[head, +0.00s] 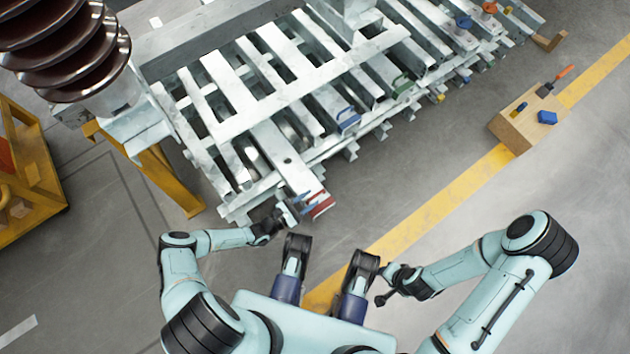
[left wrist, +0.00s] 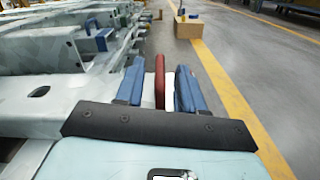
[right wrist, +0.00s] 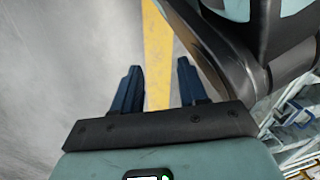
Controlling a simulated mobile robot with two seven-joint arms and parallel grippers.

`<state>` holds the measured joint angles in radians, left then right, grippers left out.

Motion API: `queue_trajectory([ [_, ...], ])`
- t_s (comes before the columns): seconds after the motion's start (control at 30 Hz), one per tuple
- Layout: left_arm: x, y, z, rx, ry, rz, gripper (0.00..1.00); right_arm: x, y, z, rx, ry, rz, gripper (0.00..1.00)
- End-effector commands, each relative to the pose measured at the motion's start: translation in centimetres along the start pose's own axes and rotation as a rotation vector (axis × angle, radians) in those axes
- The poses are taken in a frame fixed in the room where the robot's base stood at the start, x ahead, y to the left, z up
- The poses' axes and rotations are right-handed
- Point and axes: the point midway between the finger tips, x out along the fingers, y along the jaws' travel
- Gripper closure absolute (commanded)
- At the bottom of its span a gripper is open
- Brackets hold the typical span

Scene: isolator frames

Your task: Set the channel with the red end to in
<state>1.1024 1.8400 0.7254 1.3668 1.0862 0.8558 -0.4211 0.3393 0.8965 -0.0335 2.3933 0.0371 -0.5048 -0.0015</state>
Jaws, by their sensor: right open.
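The channel with the red end (head: 287,165) is a long pale metal bar that sticks out of the rack's front edge, farther than its neighbours. Its red end (head: 321,206) faces the robot. My left gripper (head: 301,203) is at that end. In the left wrist view, the red handle (left wrist: 160,80) stands between the two blue fingers (left wrist: 157,90), with a gap visible on each side. The left gripper is open around it. My right gripper (head: 382,299) is open and empty, over bare floor in the right wrist view (right wrist: 160,90).
The metal rack (head: 260,95) holds several parallel channels, one with a blue handle (head: 348,118) and one with a green handle (head: 403,86). A wooden box (head: 515,130) with small tools stands at right. A yellow cart (head: 30,180) is at left. Floor between rack and box is clear.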

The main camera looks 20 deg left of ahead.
Motion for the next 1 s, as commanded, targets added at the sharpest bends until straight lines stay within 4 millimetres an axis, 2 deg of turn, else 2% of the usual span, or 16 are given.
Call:
queue_trajectory([
  [0.03, 0.9, -0.1, -0.1, -0.001, 0.000, -0.002, 0.62, 0.3, 0.3, 0.3, 0.003, -0.011, 0.005, 0.57],
  [0.2, 2.5, -0.1, -0.1, -0.001, 0.000, -0.002, 0.62, 0.7, 0.8, 1.0, 0.010, -0.036, 0.016, 0.57],
  [0.57, 2.9, 0.0, 0.0, -0.001, 0.001, -0.001, 0.62, 0.8, 0.9, 1.2, 0.011, -0.042, 0.018, 0.57],
  [0.6, 2.9, 0.0, 0.0, -0.001, 0.001, -0.001, 0.75, 0.8, 0.9, 1.2, 0.011, -0.042, 0.018, 0.57],
  [0.67, 2.9, 0.0, 0.0, 0.000, 0.001, -0.001, 0.94, 0.8, 0.9, 1.2, 0.011, -0.042, 0.018, 0.57],
  [0.7, 2.9, -0.1, 0.0, 0.000, 0.001, -0.001, 1.00, 0.8, 0.9, 1.2, 0.011, -0.042, 0.018, 0.57],
  [0.87, 2.9, 0.0, 0.0, 0.000, 0.001, -0.001, 1.00, 0.8, 0.9, 1.2, 0.011, -0.042, 0.017, 0.57],
  [1.0, 2.1, 1.1, -0.3, 0.007, 0.002, 0.001, 1.00, 1.1, 1.2, 1.5, 0.014, -0.052, 0.022, 0.57],
])
